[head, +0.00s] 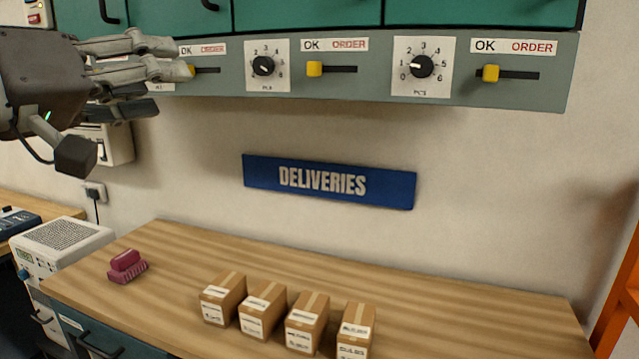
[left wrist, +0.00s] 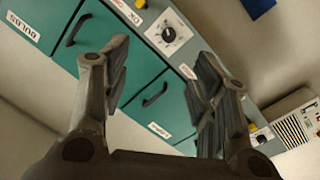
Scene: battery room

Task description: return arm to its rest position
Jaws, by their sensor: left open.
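My left gripper (head: 160,72) is at the upper left of the head view, in front of the left end of the grey control strip (head: 375,90). In the left wrist view my left gripper (left wrist: 155,85) shows two fingers spread apart with nothing between them. The green cabinet doors (left wrist: 150,110) and a dial (left wrist: 168,34) lie beyond the fingers. A yellow slider (head: 191,70) shows just right of the fingertips; I cannot tell whether they touch it. My right gripper is not in view.
A wooden bench (head: 180,250) below carries several cardboard boxes (head: 262,310) and a pink object (head: 127,266). A blue DELIVERIES sign (head: 330,181) is on the wall. A white device (head: 62,240) stands left of the bench. An orange frame (head: 620,295) is at the right edge.

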